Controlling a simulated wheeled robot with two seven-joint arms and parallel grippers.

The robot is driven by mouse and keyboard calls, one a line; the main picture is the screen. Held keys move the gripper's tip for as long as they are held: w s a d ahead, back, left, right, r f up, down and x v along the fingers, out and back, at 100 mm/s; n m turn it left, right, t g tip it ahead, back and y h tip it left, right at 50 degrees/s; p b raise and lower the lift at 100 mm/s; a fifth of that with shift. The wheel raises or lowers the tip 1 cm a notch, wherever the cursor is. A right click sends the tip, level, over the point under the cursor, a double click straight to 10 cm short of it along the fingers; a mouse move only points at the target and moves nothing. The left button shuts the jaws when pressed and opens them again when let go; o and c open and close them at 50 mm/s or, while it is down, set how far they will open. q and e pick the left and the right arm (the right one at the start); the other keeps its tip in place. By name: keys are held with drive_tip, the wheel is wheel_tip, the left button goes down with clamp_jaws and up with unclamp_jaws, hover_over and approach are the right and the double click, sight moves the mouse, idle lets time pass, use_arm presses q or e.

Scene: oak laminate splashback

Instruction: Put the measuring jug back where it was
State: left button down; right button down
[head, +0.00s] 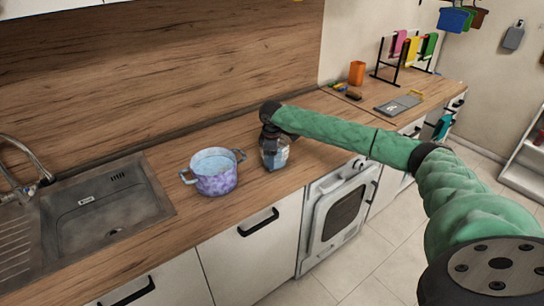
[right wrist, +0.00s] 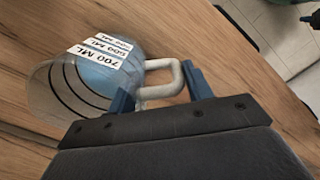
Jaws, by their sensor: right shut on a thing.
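The measuring jug (right wrist: 92,72) is clear with dark rings, a white handle and white labels, one reading 700 ML. Something bluish shows inside it. In the head view the jug (head: 281,156) is at the worktop just right of the pot, partly hidden by my right gripper (head: 270,134). In the right wrist view the blue fingers of my right gripper (right wrist: 161,94) are on either side of the jug's handle and shut on it. I cannot tell whether the jug's base touches the worktop. My left gripper is not in view.
A purple patterned pot (head: 218,183) with pale blue contents stands left of the jug. The sink (head: 105,203) is further left. An oven (head: 338,210) is below on the right. An orange cup (head: 357,72) and a rack (head: 402,62) stand on the far worktop. Bare worktop (head: 225,137) lies behind the pot.

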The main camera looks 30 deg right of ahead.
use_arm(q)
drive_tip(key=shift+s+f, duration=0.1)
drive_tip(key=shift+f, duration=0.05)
use_arm(e)
drive_tip(key=shift+f, duration=0.1)
drive_tip(key=c, duration=0.6)
unclamp_jaws()
drive_tip(key=shift+f, duration=0.1)
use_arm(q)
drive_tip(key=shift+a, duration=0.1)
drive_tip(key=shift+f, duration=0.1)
use_arm(e)
drive_tip(key=shift+r+b, duration=0.3)
drive_tip(key=shift+r, duration=0.05)
wheel_tip(320, 180, up, 10)
drive_tip(key=b, duration=0.4)
drive_tip(key=shift+s+a+r, duration=0.1)
drive_tip(key=shift+s+r, duration=0.05)
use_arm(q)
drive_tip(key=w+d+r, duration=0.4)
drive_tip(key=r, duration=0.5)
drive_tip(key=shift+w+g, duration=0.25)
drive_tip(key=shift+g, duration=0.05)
use_arm(e)
drive_tip(key=shift+r, duration=0.6)
drive_tip(key=shift+s+f, duration=0.1)
